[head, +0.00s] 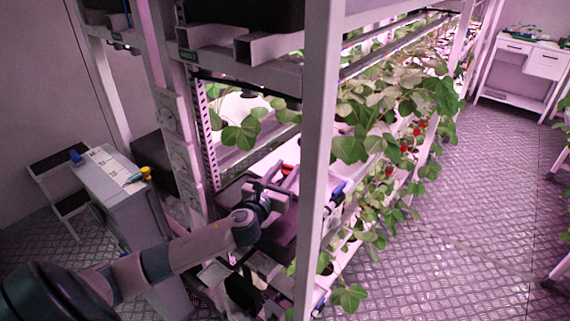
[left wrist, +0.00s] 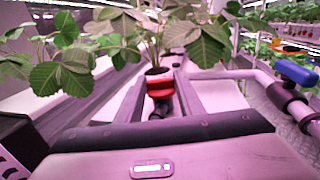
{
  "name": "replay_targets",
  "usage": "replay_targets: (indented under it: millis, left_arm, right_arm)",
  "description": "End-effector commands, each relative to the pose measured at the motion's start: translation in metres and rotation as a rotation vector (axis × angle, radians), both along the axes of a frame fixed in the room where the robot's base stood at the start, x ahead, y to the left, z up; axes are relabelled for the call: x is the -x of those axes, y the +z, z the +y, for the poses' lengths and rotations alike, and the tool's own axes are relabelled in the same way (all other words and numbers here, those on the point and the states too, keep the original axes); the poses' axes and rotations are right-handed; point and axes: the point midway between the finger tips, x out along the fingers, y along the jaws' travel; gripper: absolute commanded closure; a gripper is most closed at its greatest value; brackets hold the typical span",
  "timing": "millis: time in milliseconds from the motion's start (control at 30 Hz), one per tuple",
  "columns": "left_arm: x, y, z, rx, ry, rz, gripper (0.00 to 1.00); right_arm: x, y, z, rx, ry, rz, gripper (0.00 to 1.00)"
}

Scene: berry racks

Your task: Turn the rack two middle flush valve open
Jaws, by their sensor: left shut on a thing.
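A red valve handle (head: 287,169) is at the near end of the middle tier of the rack. In the left wrist view the red handle (left wrist: 160,88) is between my fingers, on a dark pipe fitting. My left gripper (head: 281,178) is shut on this handle. A blue-handled valve (left wrist: 297,70) on a white pipe is to the right of the gripper; this blue handle (head: 338,188) also shows in the head view, beside the rack post. The lower part of the red valve is hidden by the gripper body. My right gripper is not in view.
A white rack post (head: 318,150) stands just right of the gripper. Strawberry plants (head: 408,100) fill the tiers behind. A grey cabinet (head: 120,190) stands at left. The aisle floor (head: 470,210) at right is clear.

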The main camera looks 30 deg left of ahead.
Motion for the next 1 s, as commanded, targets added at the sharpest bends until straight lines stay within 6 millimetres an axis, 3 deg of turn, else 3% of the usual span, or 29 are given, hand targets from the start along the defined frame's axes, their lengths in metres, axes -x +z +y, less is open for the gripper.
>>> replay_targets:
  millis: [33,300,933,967,1000]
  left_arm:
    - [0.0,0.003,-0.003,0.007,0.032,0.004,0.88]
    - [-0.001,0.0,-0.006,0.005,0.204,0.004,0.88]
    - [-0.001,-0.003,-0.006,0.0,0.291,0.004,0.88]
    - [-0.001,-0.003,-0.006,0.0,0.29,0.005,0.63]
    - [-0.001,-0.003,-0.006,0.0,0.29,0.005,0.54]
  right_arm:
    - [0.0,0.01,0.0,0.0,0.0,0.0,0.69]
    - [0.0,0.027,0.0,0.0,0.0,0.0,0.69]
    - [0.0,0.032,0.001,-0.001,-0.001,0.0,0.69]
    - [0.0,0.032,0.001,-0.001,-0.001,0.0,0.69]
    - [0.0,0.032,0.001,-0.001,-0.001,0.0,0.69]
